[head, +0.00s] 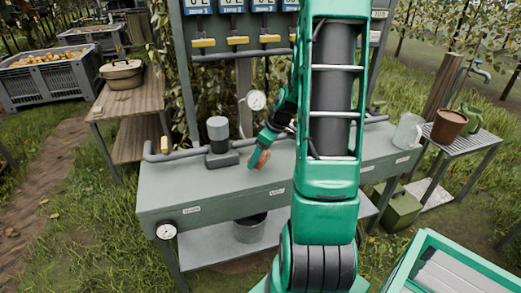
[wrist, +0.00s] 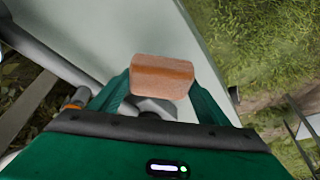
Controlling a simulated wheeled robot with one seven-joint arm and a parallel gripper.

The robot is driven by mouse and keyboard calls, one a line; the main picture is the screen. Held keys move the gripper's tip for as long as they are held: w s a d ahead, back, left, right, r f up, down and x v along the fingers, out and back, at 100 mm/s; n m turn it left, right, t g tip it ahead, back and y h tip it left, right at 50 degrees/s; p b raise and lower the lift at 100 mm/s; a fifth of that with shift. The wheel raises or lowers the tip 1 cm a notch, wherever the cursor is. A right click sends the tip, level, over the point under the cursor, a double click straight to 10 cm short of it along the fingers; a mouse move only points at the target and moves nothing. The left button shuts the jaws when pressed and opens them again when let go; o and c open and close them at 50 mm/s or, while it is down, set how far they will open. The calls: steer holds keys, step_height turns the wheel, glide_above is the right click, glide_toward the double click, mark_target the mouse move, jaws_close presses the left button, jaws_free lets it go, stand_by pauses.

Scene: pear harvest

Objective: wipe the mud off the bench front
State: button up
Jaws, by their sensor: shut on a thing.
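The grey-green bench (head: 190,185) stands across the middle of the head view. Its front face carries small white labels and a round gauge at the left corner. I cannot make out mud on the part of the front that shows; my arm covers its middle. My gripper (head: 257,158) is over the bench top, near the grey pump-like fitting. It is shut on an orange-brown sponge-like block (head: 262,160). In the wrist view the block (wrist: 161,76) sits between both fingers, with the pale bench top (wrist: 120,25) behind it.
A grey pipe (head: 160,157) and a pump-like fitting (head: 219,142) stand on the bench's left part. A clear jug (head: 408,131) is at its right end. A metal bucket (head: 249,228) is on the lower shelf. A green-framed crate (head: 440,240) is at lower right.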

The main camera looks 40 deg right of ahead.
steer(key=shift+r, duration=1.15)
